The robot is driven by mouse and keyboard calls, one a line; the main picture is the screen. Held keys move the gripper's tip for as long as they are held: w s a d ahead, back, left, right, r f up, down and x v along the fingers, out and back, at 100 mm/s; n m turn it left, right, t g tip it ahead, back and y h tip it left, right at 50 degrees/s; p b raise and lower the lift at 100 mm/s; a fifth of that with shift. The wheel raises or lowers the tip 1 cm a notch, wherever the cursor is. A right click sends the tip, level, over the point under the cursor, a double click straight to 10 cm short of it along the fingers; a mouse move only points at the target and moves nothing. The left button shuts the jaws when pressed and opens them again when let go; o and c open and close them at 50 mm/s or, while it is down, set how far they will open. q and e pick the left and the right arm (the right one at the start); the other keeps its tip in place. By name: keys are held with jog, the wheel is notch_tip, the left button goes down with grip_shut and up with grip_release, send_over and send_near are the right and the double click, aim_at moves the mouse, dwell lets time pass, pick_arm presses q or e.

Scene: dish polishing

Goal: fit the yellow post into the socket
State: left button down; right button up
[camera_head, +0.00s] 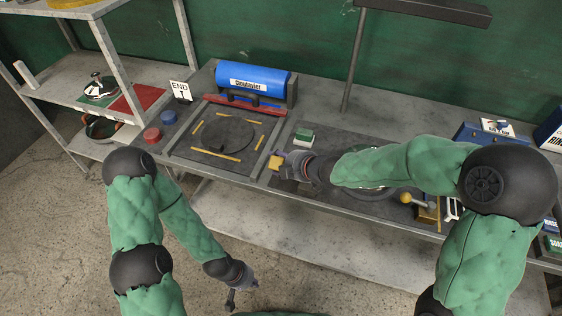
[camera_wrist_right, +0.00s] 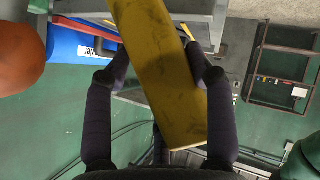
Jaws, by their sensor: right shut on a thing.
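The yellow post (camera_wrist_right: 160,70) is held between the two dark fingers of my right gripper (camera_wrist_right: 160,88) in the right wrist view, slanted across them. In the head view my right gripper (camera_head: 284,160) is over the bench's middle, and the post's yellow end (camera_head: 275,163) shows at its fingertips. I cannot single out the socket; the arm and gripper cover part of the bench. My left gripper (camera_head: 231,296) hangs low, apart from the bench in front of it, and its fingers are too small to read.
A dark square panel (camera_head: 190,151) with a round disc (camera_head: 228,133) and yellow strips lies left of the right gripper. A green-and-white block (camera_head: 303,137) is close behind the right gripper. A yellow ball-topped lever (camera_head: 406,198) stands right.

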jog(key=shift+s+f, duration=0.3)
jog(key=shift+f, duration=0.2)
jog(key=shift+w+r+p, duration=0.15)
jog(key=shift+r+p, duration=0.2)
jog(key=shift+r, duration=0.5)
jog(key=s+a+b, duration=0.1)
jog(key=s, duration=0.2)
jog(key=s+a+b, duration=0.1)
jog(key=s, duration=0.3)
jog(key=s+a+b, duration=0.1)
jog(key=s, duration=0.2)
jog(key=shift+s+a+r+b, duration=0.25)
jog(key=shift+b, duration=0.1)
jog(key=s+a+p, duration=0.1)
jog(key=s, duration=0.1)
jog(key=s+p, duration=0.1)
jog(key=s, duration=0.2)
jog(key=s+a+p, duration=0.1)
jog(key=s, duration=0.2)
jog(key=shift+s+a, duration=0.1)
jog(key=shift+a, duration=0.25)
